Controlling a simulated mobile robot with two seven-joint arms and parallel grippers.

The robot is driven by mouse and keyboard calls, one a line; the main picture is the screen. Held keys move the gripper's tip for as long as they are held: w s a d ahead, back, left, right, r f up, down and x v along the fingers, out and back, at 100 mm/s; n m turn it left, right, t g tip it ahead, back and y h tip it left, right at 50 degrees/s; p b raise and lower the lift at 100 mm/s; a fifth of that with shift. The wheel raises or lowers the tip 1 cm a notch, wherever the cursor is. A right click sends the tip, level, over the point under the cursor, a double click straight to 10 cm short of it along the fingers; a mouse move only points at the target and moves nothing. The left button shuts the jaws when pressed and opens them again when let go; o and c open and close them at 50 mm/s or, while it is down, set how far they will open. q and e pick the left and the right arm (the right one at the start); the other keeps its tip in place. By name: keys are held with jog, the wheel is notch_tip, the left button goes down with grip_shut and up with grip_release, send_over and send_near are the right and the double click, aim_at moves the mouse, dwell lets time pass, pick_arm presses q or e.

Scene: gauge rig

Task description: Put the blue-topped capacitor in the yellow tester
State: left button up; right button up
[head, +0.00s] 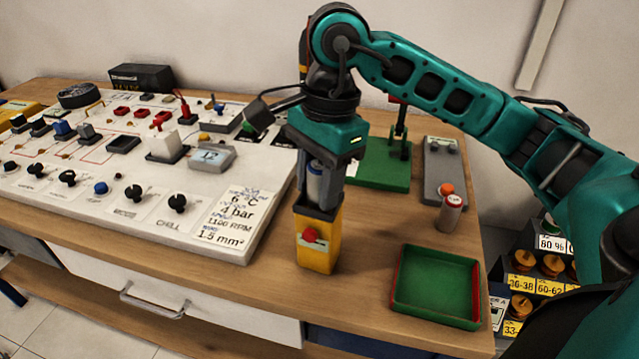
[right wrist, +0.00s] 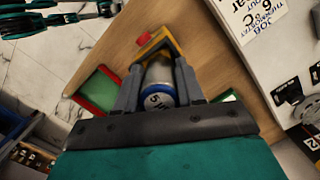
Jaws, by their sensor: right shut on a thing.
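My right gripper (head: 320,208) points down and is shut on the blue-topped capacitor (head: 316,182), a silvery can. The capacitor also shows in the right wrist view (right wrist: 159,82), its blue-rimmed, printed end towards the camera. The yellow tester (head: 318,248), an upright block with a red knob on its front, stands on the table directly under the gripper. In the right wrist view the tester (right wrist: 153,42) lies just beyond the capacitor. The capacitor's lower end is hidden, so I cannot tell whether it is inside the tester. My left gripper is not in view in the head view.
A green tray with red sides (head: 436,287) stands right of the tester. Behind it are a red-topped can (head: 450,213) and a grey holder (head: 440,160). A white control panel (head: 150,180) with knobs fills the left. Bare wood lies between the tester and tray.

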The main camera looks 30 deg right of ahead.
jog(key=o, duration=1)
jog(key=shift+s+a+f, duration=0.1)
jog(key=shift+a+f, duration=0.1)
jog(key=shift+f, duration=0.7)
jog(key=shift+o, duration=0.2)
jog(key=shift+r, duration=0.1)
jog(key=shift+r+p, duration=0.25)
jog(key=shift+p, duration=0.1)
jog(key=r+p, duration=0.1)
jog(key=r, duration=0.3)
jog(key=d+r+p, duration=0.1)
jog(key=r, duration=0.3)
jog(key=r+p, duration=0.1)
jog(key=r, duration=0.3)
jog(key=shift+w+d+r, duration=0.25)
jog(key=shift+d+r, duration=0.15)
